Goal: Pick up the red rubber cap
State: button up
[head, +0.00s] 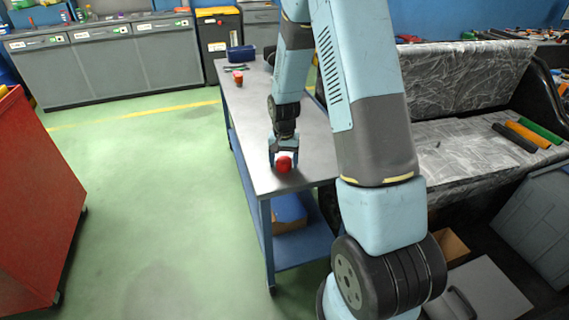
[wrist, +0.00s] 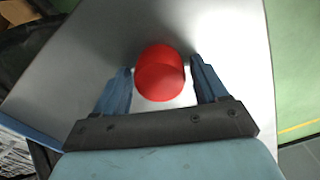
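The red rubber cap (head: 284,164) is on the grey metal top of a blue-framed table (head: 262,132), near its front end. In the wrist view the round red cap (wrist: 160,73) shows between the two blue fingers, with a gap on each side. My gripper (head: 283,160) points down over the table at the cap. It is open, its fingers (wrist: 163,80) apart to the left and right of the cap. Whether the cap touches the tabletop all round is hidden.
Another red object (head: 238,77) and a dark blue box (head: 241,53) are at the table's far end. A red cabinet (head: 38,205) stands at left. A seat (head: 487,140) with coloured rolls is right of the table. Green floor is clear at left.

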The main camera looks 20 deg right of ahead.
aim_at(284, 159)
jog(key=c, duration=0.8)
jog(key=shift+r, duration=0.15)
jog(key=shift+r, duration=0.3)
notch_tip(284, 159, up, 2)
jog(key=shift+r, duration=0.25)
jog(key=s+r, duration=0.9)
jog(key=s, duration=0.5)
jog(key=shift+r, duration=0.35)
jog(key=shift+s+d, duration=0.15)
